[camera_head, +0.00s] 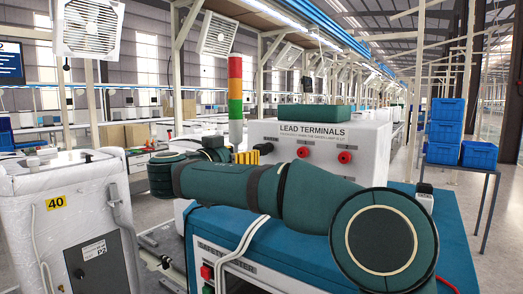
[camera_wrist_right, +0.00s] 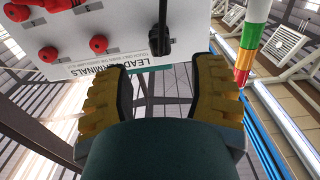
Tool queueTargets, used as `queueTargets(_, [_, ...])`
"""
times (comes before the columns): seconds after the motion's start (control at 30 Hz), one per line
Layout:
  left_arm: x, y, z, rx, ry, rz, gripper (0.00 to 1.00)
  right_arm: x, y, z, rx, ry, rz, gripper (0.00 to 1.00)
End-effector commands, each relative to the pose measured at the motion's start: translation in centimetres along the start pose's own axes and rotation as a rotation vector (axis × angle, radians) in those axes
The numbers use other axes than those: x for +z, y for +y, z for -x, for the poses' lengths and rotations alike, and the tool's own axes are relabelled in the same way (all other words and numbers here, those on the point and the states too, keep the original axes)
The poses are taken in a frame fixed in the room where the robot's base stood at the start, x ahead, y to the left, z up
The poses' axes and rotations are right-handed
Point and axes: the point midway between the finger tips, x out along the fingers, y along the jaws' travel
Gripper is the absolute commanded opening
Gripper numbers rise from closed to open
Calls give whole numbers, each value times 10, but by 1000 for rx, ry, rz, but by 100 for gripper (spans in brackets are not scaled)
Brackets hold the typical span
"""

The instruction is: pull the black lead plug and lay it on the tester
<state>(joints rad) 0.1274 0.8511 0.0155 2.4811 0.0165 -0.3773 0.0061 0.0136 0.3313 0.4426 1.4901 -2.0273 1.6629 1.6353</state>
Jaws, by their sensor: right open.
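In the right wrist view, the box (camera_wrist_right: 125,18) appears upside down with several red terminals (camera_wrist_right: 98,43). The black lead plug (camera_wrist_right: 160,42) shows there at the box face, with a black lead running up. My right gripper (camera_wrist_right: 160,78) is open and empty, its yellow fingers spread on either side below the plug, apart from it. In the head view, my right gripper (camera_head: 255,153) hides the plug. My left gripper is not in view.
My green right arm crosses in front of the box. A green block (camera_head: 330,116) lies on the box. A red, yellow and green light tower (camera_head: 235,103) stands left of it. A white cabinet marked 40 (camera_head: 75,225) is at left. Blue crates (camera_head: 446,130) stand at right.

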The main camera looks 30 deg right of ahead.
Motion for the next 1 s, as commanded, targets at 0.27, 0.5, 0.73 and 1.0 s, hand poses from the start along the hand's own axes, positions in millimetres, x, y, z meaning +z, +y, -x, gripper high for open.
queueTargets(0.27, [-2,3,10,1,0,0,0,-1,0,-14,3,-1,4,57])
queueTargets(0.5, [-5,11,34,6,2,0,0,-3,0,-45,2,-3,5,57])
queueTargets(0.73, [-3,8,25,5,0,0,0,3,0,-72,1,-1,1,57])
queueTargets(1.0, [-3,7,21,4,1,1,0,2,-1,-89,-1,-2,3,57])
